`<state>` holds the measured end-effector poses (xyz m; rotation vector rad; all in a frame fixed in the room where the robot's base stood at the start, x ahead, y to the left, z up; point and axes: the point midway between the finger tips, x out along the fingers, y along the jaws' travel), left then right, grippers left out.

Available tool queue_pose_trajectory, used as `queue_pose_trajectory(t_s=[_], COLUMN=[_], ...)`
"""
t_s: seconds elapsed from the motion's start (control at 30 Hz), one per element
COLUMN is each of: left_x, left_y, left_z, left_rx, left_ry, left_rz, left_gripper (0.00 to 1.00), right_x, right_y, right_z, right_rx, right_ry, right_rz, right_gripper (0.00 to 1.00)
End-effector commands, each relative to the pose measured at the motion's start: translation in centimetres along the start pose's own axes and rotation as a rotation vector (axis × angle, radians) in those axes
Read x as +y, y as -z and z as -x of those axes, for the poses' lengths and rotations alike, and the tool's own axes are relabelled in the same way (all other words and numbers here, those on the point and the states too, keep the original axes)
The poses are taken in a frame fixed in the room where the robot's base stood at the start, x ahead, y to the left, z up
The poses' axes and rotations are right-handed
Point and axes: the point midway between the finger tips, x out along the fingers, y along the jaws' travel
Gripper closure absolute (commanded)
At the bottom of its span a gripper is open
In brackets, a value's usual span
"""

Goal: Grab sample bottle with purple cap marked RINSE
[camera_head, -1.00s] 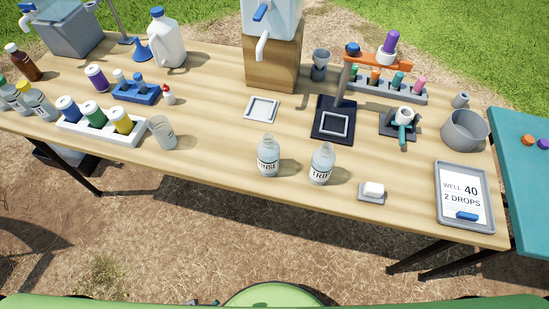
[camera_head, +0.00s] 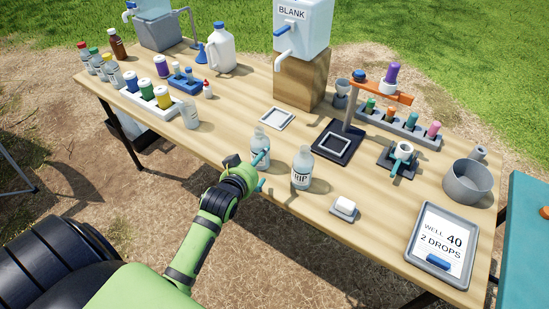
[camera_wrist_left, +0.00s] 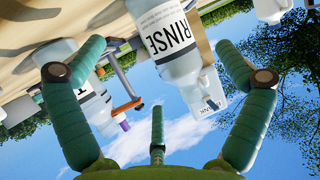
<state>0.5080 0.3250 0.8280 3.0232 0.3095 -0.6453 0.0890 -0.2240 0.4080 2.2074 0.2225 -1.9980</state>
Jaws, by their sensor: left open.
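The RINSE bottle (camera_head: 259,138) is a clear bottle with a white label, upright near the table's front edge. I see no purple cap on it. My left gripper (camera_head: 262,171) is open, its teal fingers in front of the bottle and partly covering its lower part. In the left wrist view, which is upside down, the RINSE bottle (camera_wrist_left: 172,42) shows between the spread fingers of the left gripper (camera_wrist_left: 157,75). I cannot tell whether any finger touches it. My right gripper is not in view.
A similar bottle labelled TRIP (camera_head: 302,168) stands close to the right. A purple piece (camera_head: 393,72) sits on an orange arm. A white rack (camera_head: 150,107) of bottles stands left.

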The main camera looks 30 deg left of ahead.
Motion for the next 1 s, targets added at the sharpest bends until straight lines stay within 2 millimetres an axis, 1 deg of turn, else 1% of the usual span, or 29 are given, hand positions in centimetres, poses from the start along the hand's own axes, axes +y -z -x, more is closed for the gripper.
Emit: queue_pose_trajectory(t_s=[0.03,0.1,0.33,0.6,0.73,0.93,0.97,1.0], left_x=[-0.3,-0.4,-0.1,0.2,0.3,0.3,0.3,0.3], left_y=[0.6,0.9,0.9,0.7,0.7,0.7,0.7,0.7], left_z=[-0.4,-0.9,-3.1,-6.6,-7.2,-7.2,-7.2,-7.2], left_rx=[0.019,0.030,0.028,0.027,0.028,0.027,0.027,0.027], left_ry=[0.005,0.006,0.005,0.005,0.005,0.005,0.004,0.005], left_rz=[0.006,0.010,0.010,0.008,0.008,0.008,0.008,0.008], left_gripper=[0.00,0.00,0.00,0.00,0.00,0.00,0.08,0.24], right_x=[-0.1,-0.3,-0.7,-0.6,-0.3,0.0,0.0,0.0], right_y=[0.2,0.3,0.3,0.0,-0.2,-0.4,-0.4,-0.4], right_z=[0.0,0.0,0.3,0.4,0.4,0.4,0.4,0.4], right_rx=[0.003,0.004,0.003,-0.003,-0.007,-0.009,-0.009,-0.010], right_ry=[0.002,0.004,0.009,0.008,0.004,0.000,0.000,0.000], right_rz=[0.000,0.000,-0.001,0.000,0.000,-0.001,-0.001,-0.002], right_gripper=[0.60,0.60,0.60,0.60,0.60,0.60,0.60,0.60])
